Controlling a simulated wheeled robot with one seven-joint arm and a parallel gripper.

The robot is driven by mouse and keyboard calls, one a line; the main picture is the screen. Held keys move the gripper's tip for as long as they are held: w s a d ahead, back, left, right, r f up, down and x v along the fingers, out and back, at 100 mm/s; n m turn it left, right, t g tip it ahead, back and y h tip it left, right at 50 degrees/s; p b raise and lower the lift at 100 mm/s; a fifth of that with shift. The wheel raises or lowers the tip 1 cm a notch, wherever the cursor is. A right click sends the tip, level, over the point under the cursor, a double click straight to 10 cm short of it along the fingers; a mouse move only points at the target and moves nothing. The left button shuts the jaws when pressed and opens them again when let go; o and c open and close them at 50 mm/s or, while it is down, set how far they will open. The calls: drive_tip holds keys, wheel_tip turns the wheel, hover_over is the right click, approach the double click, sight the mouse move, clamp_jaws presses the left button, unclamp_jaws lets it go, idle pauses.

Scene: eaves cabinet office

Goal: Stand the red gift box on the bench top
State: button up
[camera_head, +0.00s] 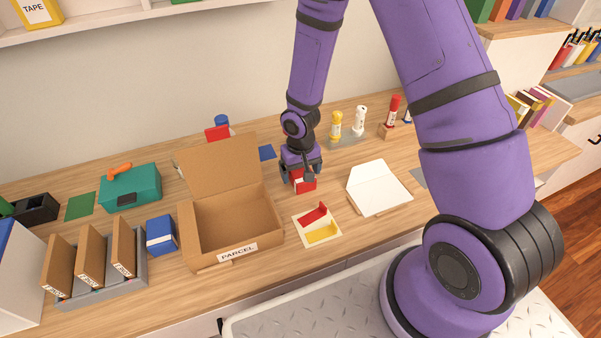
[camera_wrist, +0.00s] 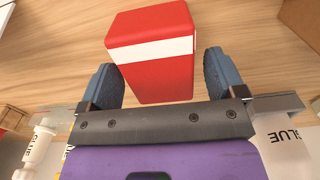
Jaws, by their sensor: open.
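In the wrist view my gripper (camera_wrist: 160,80) has one finger on each side of the box. The fingers are apart, with a small gap visible at the left. The head view partly hides the box behind my gripper.
An open cardboard parcel box (camera_head: 235,215) stands left of my gripper. A card with red and yellow pieces (camera_head: 318,226) lies in front. Glue bottles (camera_head: 336,125) stand behind. A blue box (camera_head: 161,235) is further left.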

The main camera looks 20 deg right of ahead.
wheel_tip(320, 180, up, 12)
wheel_tip(320, 180, up, 18)
drive_tip(key=r+t+h, duration=0.1)
drive_tip(key=t, duration=0.1)
hover_over(301, 170)
drive_tip(key=s+d, duration=0.5)
drive_tip(key=s, duration=0.2)
drive_tip(key=s+d+r+t, duration=0.1)
drive_tip(key=s+r, duration=0.4)
drive_tip(key=s, duration=0.3)
drive_tip(key=s+d+r+t+y, duration=0.1)
drive_tip(key=s+r+t, duration=0.1)
drive_tip(key=s+r, duration=0.4)
drive_tip(key=s, duration=0.2)
drive_tip(key=shift+s+d+r, duration=0.15)
drive_tip(key=shift+s+d, duration=0.05)
drive_tip(key=shift+s, duration=0.2)
